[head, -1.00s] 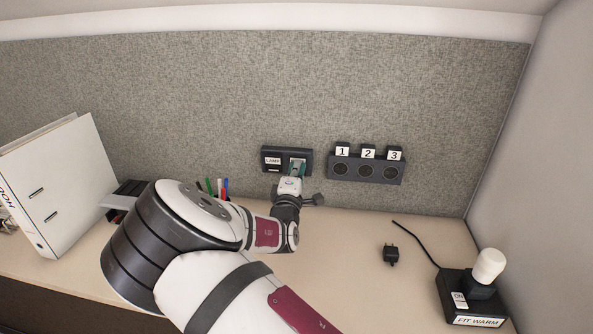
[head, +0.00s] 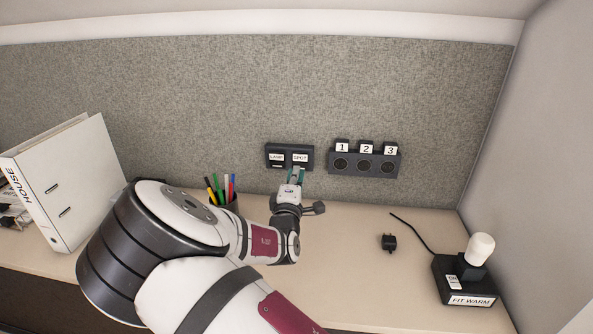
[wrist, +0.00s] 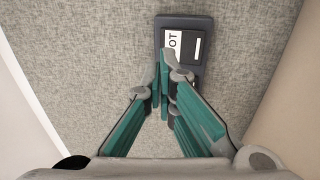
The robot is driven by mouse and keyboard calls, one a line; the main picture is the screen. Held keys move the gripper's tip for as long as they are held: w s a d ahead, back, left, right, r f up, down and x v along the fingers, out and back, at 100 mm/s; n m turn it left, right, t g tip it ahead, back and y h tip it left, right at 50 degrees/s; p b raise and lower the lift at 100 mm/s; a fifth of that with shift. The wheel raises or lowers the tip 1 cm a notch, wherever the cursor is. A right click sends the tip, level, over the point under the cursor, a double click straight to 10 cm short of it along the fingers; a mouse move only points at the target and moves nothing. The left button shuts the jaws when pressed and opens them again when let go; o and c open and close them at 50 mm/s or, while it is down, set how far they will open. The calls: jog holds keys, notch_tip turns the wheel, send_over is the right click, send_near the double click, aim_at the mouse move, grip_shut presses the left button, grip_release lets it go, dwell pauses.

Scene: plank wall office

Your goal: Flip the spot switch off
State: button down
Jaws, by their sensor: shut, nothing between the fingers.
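A dark switch panel (head: 268,151) is mounted on the grey fabric wall, with a LAMP switch (head: 277,157) on its left and the SPOT switch (head: 300,158) on its right. In the wrist view, part of the SPOT label (wrist: 173,42) shows sideways on the panel (wrist: 196,22). My gripper (head: 297,170) is shut and empty, with its teal fingers just below the SPOT label. In the wrist view, the fingertips (wrist: 163,70) overlap the panel's lower left edge; I cannot tell whether they touch it. The SPOT switch's position is too small to tell.
A block with three numbered hooks or sockets (head: 364,165) is right of the panel. A pen cup (head: 230,203) and white binder (head: 68,185) stand to the left. A black plug (head: 389,242) and a FIT WARM bulb stand (head: 465,288) are on the desk's right.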

jog(key=s, duration=0.6)
jog(key=shift+s+r+p, duration=0.15)
jog(key=shift+r+p, duration=0.15)
jog(key=shift+r, duration=0.1)
jog(key=shift+a, duration=0.1)
jog(key=s+d+r+m+g+p, duration=0.1)
jog(key=s+d+m+g, duration=0.1)
jog(key=d+m+g, duration=0.35)
jog(key=s+d+r+m+g+p, duration=0.1)
jog(key=s+d+r+m+g, duration=0.1)
jog(key=d+m+g, duration=0.3)
jog(key=s+d+r+m+g+y+p, duration=0.15)
jog(key=s+d+r, duration=0.25)
jog(key=s+r, duration=0.4)
jog(key=s+d+r+m+g+y+p, duration=0.15)
jog(key=s+d+r, duration=0.3)
jog(key=s, duration=0.55)
jog(key=s+d+r+m+g+h, duration=0.1)
jog(key=s+d+r+m, duration=0.1)
jog(key=s, duration=0.7)
jog(key=s+d+r+m+h+p, duration=0.1)
jog(key=s+d, duration=0.4)
jog(key=s, duration=0.5)
jog(key=shift+s+d+r+m+g, duration=0.3)
jog(key=shift+r+m, duration=0.25)
jog(key=shift+r, duration=0.35)
jog(key=shift+w+a, duration=0.1)
jog(key=shift+a, duration=0.05)
